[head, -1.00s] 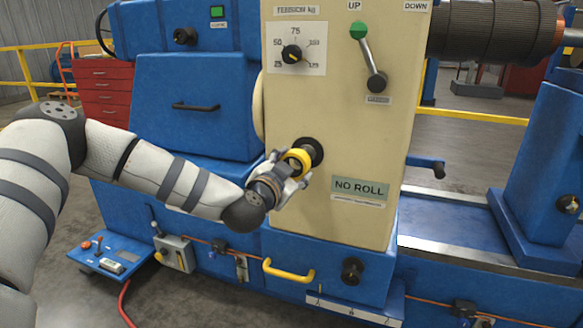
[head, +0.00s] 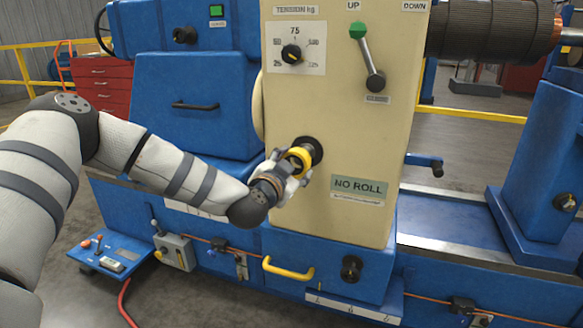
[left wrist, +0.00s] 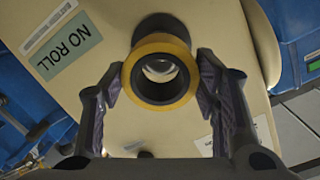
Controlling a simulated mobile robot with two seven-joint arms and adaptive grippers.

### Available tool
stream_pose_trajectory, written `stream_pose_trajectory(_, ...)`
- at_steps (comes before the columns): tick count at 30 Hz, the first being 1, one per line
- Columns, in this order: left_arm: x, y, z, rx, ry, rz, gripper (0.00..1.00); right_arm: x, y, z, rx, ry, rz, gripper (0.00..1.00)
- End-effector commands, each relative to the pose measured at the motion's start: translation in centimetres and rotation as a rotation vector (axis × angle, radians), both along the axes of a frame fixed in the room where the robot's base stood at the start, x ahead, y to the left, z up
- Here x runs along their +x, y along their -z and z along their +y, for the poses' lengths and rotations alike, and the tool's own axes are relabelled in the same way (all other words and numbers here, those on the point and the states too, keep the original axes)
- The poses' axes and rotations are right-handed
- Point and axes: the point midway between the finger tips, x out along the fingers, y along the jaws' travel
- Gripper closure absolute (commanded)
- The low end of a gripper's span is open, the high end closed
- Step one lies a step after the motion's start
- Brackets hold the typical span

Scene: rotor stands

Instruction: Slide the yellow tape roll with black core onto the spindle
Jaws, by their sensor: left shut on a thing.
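The yellow tape roll (head: 295,154) is in my left gripper (head: 297,164), in front of the cream panel. In the left wrist view the roll (left wrist: 181,49) sits between the two dark finger pads, its black core (left wrist: 141,88) facing the camera. The spindle's dark round base (head: 315,147) sticks out of the panel right behind the roll, and it also shows in the left wrist view (left wrist: 160,23). A shiny pale end shows through the core's hole, roughly centred. How far the roll is around the spindle I cannot tell. My right gripper is out of view.
The cream panel (head: 345,120) carries a tension dial (head: 291,54), a green-knobbed lever (head: 367,55) and a NO ROLL sign (head: 358,187). A yellow handle (head: 288,269) sits below. A blue crank handle (head: 427,164) juts out at the right.

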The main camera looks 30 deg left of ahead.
Motion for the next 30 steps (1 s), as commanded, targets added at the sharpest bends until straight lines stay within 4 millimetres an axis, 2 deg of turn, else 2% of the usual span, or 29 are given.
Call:
stream_pose_trajectory(14, 0.1, 0.0, 0.0, -0.001, 0.0, -0.001, 0.73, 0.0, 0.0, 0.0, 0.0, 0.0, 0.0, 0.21)
stream_pose_trajectory(30, 1.2, 0.1, 0.3, -0.001, 0.0, -0.002, 0.73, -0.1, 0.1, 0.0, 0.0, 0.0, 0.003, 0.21)
